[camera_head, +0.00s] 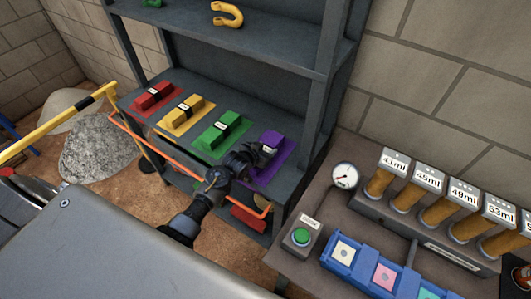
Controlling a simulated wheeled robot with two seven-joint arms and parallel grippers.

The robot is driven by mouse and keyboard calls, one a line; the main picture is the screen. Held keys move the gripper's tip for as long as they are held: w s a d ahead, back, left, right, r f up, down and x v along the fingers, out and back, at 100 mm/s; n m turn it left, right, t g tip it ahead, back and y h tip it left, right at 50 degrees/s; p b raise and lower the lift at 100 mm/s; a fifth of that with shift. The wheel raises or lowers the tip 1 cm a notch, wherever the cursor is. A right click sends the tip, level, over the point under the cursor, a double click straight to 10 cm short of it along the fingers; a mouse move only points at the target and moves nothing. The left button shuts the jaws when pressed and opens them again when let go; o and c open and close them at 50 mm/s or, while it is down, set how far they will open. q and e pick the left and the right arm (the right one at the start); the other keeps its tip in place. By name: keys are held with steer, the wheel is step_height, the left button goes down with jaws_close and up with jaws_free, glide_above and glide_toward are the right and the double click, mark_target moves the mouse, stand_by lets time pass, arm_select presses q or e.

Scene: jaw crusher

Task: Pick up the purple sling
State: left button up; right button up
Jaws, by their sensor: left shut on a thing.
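The purple sling (272,141) lies on its purple mat (278,162) at the right end of the shelf. It is a folded purple block with a pale label. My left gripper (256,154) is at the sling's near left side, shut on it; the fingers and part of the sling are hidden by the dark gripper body. The sling appears still at mat level. My right gripper does not show.
Red (155,97), yellow (186,111) and green (221,130) slings lie in a row to the left. An orange bar (160,147) runs along the shelf front. A bench with a green button (301,236), gauge (345,176) and labelled tubes (433,211) stands at right.

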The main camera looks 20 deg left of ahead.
mark_target(265, 143)
arm_select(q)
steer(key=shift+c, duration=0.7)
steer(key=shift+r, duration=0.1)
steer(key=shift+w+r, duration=0.1)
steer(key=shift+r, duration=0.45)
step_height(265, 143, up, 2)
steer(key=shift+r, duration=0.1)
steer(key=s+r, duration=0.2)
steer(key=r, duration=0.1)
steer(key=s+r, duration=0.2)
steer(key=s, duration=0.1)
steer(key=shift+s+r+b, duration=0.2)
steer(key=shift+r+b, duration=0.2)
steer(key=d+v, duration=0.1)
steer(key=v, duration=0.8)
steer(key=shift+s+f+b, duration=0.25)
steer(key=shift+s+b, duration=0.05)
steer(key=shift+s, duration=0.15)
